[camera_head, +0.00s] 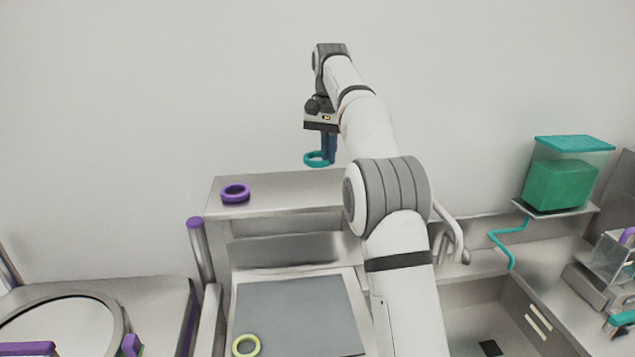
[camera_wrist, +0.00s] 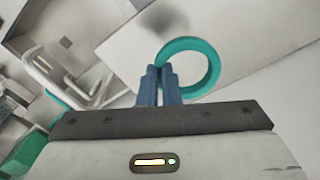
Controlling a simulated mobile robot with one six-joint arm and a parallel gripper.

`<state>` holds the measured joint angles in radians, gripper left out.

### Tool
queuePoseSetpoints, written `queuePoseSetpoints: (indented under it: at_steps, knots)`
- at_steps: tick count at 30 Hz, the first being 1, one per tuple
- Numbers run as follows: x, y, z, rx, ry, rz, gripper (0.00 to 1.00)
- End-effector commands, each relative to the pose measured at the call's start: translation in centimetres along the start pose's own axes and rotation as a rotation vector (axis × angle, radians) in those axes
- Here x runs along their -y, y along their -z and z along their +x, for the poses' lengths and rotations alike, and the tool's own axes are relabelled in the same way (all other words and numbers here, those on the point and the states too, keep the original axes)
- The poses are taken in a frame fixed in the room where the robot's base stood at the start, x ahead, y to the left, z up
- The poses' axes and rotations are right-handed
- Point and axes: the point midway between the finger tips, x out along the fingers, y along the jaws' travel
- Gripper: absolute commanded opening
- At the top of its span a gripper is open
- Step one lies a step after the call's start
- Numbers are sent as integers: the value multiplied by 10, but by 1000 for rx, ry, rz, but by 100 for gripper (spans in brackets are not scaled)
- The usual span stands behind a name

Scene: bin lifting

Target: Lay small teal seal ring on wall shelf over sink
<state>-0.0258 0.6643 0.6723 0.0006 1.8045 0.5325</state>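The teal seal ring (camera_head: 316,159) hangs in my gripper (camera_head: 329,150) above the steel wall shelf (camera_head: 285,192), apart from its top. In the wrist view the blue fingers of my gripper (camera_wrist: 163,78) are closed on the left side of the teal ring (camera_wrist: 213,68). The ring's opening is clear and lies to the right of the fingers. The shelf top (camera_wrist: 130,45) shows below the ring in the wrist view, with a soft shadow on it. My arm hides the right part of the shelf in the head view.
A purple ring (camera_head: 235,193) lies on the shelf's left part. A yellow-green ring (camera_head: 246,346) lies on the grey mat (camera_head: 300,315) below. The sink (camera_head: 515,310) is at right, with a teal-lidded container (camera_head: 565,180) on a small ledge. The shelf top between the purple ring and my arm is bare.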

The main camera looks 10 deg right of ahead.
Motion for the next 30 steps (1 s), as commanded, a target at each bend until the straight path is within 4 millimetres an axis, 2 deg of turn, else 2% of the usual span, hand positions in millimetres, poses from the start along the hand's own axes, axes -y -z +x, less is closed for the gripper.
queuePoseSetpoints:
  at_steps: [4,11,18,30]
  knots:
    - [-4,1,22,2,-1,6,0]
    - [-6,3,40,1,0,11,0]
    - [-7,3,72,1,-1,13,0]
    - [-8,4,80,0,0,14,0]
